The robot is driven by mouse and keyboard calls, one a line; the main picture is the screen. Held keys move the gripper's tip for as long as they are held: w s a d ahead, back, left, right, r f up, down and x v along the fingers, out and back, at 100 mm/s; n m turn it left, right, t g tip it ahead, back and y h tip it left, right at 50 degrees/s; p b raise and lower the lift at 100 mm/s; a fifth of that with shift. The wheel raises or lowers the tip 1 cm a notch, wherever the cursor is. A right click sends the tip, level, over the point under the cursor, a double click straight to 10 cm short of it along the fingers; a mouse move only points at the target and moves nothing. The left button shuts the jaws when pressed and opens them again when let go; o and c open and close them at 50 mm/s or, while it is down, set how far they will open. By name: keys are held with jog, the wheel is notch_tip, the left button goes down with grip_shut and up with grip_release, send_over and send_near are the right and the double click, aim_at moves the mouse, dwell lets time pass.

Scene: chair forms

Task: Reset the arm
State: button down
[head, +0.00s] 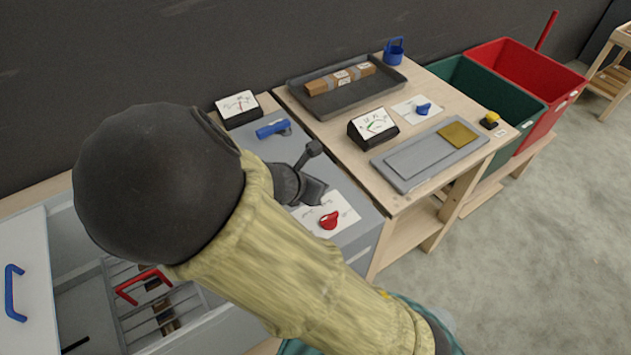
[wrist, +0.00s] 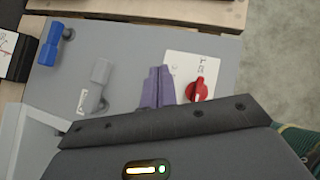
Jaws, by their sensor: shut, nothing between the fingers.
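My gripper (wrist: 159,72) shows in the wrist view as two purple fingers pressed together with nothing between them. It is over a grey panel (wrist: 130,45), between a grey lever handle (wrist: 100,72) on its left and a red knob (wrist: 200,88) on its right. The red knob sits on a white card (wrist: 185,62). In the head view my arm, with a yellowish sleeve, crosses the front of the panel. The red knob (head: 329,221) shows just right of the arm. My fingertips cannot be clearly made out in the head view.
A blue handle (head: 273,128) and a gauge box (head: 238,108) are at the panel's back. The wooden table (head: 440,85) to the right holds a dark tray (head: 378,90), another gauge (head: 373,127) and a grey plate (head: 415,160). An open drawer (head: 75,290) is lower left. Green (head: 470,85) and red (head: 545,78) bins stand right.

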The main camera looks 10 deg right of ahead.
jog(key=shift+s+d+r, duration=0.3)
jog(key=shift+s+r, duration=0.15)
jog(key=shift+r, duration=0.15)
jog(key=shift+w, duration=0.1)
jog(key=s+d+m+g, duration=0.1)
jog(key=m, duration=0.1)
jog(key=s+d+m+g+y+p, duration=0.1)
jog(key=m, duration=0.2)
jog(key=s+d+m+g+p, duration=0.1)
jog(key=m, duration=0.2)
jog(key=shift+s+d+f, duration=0.35)
jog(key=s+d+r+m+y+p, duration=0.1)
jog(key=r+m, duration=0.3)
jog(key=m, duration=0.5)
jog(key=s+d+r+m+y+p, duration=0.1)
jog(key=s+r+m+y+p, duration=0.2)
jog(key=m, duration=0.7)
jog(key=shift+s+r+g+y, duration=0.25)
jog(key=shift+r+g+y, duration=0.15)
jog(key=shift+r+y, duration=0.25)
jog(key=shift+f, duration=0.1)
